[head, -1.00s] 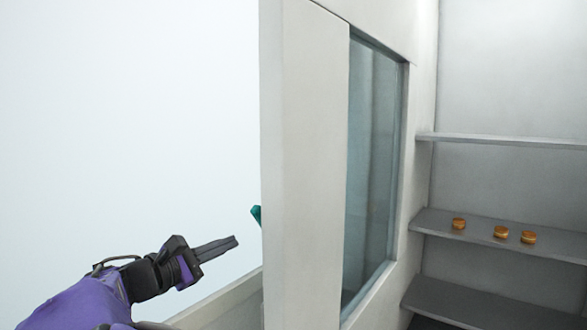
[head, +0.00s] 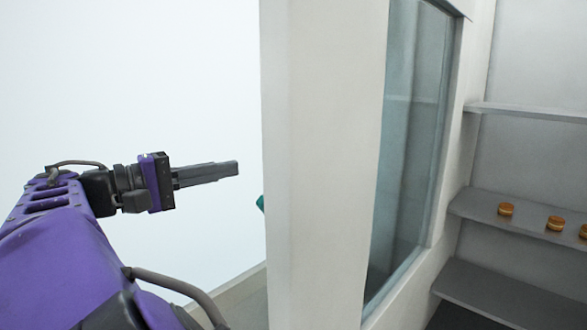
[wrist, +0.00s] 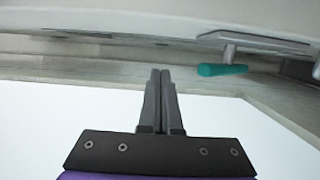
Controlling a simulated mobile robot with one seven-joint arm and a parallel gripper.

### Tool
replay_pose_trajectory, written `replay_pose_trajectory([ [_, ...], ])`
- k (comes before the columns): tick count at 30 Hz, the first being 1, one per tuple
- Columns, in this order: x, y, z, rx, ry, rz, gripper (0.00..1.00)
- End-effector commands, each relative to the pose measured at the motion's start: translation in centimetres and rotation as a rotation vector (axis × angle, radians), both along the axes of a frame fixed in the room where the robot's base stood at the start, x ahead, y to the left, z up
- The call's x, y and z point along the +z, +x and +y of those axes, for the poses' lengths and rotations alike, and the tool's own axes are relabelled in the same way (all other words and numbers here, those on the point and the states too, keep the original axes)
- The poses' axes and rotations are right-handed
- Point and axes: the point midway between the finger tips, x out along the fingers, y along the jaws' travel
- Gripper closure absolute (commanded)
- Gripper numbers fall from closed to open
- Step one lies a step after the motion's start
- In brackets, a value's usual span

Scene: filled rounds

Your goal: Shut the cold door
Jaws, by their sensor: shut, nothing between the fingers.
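The cold door (head: 318,150) is white with a tall glass window (head: 412,150). It stands open, nearly edge-on in the head view, with the shelved interior to its right. Its green handle (head: 261,203) just shows past the door's left edge; in the wrist view the green handle (wrist: 222,70) sits on a metal plate, upper right of the fingers. My gripper (head: 237,169) is shut and empty, left of the door's edge and a little above the handle in the head view. A gap shows between fingertips and door there.
Inside, grey shelves (head: 520,215) hold several small round orange-brown items (head: 506,209). A low pale ledge (head: 240,292) runs behind the door at lower left. The area left of the door looks plain white and clear.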

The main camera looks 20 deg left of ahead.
Motion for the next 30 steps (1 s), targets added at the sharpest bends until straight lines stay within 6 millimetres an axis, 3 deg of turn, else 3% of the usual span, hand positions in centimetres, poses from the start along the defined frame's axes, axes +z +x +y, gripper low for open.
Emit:
replay_pose_trajectory([
  [7, 0.0, 4.6, -3.4, -0.003, -0.002, 0.0, 1.0],
  [18, 0.0, 2.9, -6.5, 0.001, -0.001, 0.0, 1.0],
  [30, 0.0, 2.8, -6.8, 0.0, -0.002, 0.0, 1.0],
])
